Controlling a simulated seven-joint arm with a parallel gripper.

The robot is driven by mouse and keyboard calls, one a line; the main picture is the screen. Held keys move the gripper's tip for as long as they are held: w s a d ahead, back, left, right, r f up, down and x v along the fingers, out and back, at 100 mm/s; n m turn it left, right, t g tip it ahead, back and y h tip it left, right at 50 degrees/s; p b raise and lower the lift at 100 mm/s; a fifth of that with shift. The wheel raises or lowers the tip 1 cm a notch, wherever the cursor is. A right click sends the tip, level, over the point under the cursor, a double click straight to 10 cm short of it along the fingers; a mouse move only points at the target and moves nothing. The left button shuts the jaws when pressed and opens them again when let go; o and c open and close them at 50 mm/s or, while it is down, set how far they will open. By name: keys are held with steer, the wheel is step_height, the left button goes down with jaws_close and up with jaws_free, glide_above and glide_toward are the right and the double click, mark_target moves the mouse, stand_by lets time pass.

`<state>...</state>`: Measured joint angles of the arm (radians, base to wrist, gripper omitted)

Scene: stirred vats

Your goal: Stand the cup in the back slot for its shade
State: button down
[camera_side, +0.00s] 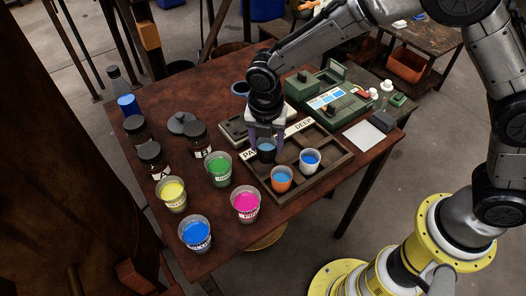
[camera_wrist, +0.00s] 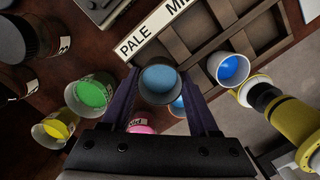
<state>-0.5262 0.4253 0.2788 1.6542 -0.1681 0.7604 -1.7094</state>
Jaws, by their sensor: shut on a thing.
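My gripper (camera_side: 266,140) is shut on a dark cup (camera_side: 266,151) holding dull blue liquid. In the wrist view the cup (camera_wrist: 160,83) sits between the two fingers, roughly upright. It is over the left part of the wooden slotted tray (camera_side: 330,181), near the label strip (camera_side: 299,126) reading PALE and DEEP; the middle word is partly hidden. I cannot tell whether its base touches the tray. The slot under the held cup is hidden.
Cups of green (camera_side: 219,172), yellow (camera_side: 173,197), pink (camera_side: 245,206) and bright blue (camera_side: 196,236) stand left of the tray. Dark-lidded jars (camera_side: 152,160) are behind them. A green machine (camera_side: 328,100) stands behind the tray. The table's front edge is close to the tray.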

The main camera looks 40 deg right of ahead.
mark_target(263, 153)
steer(key=shift+w+a+f, duration=0.15)
steer(key=shift+w+f, duration=0.15)
steer(key=shift+f, duration=0.1)
steer(key=shift+w+f, duration=0.1)
steer(key=shift+f, duration=1.55)
steer(key=shift+f, duration=0.2)
steer(key=shift+c, duration=0.7)
jaws_free()
steer(key=shift+r, duration=0.1)
step_height(263, 153, up, 12)
steer(key=s+a, duration=0.1)
steer(key=shift+r, duration=0.15)
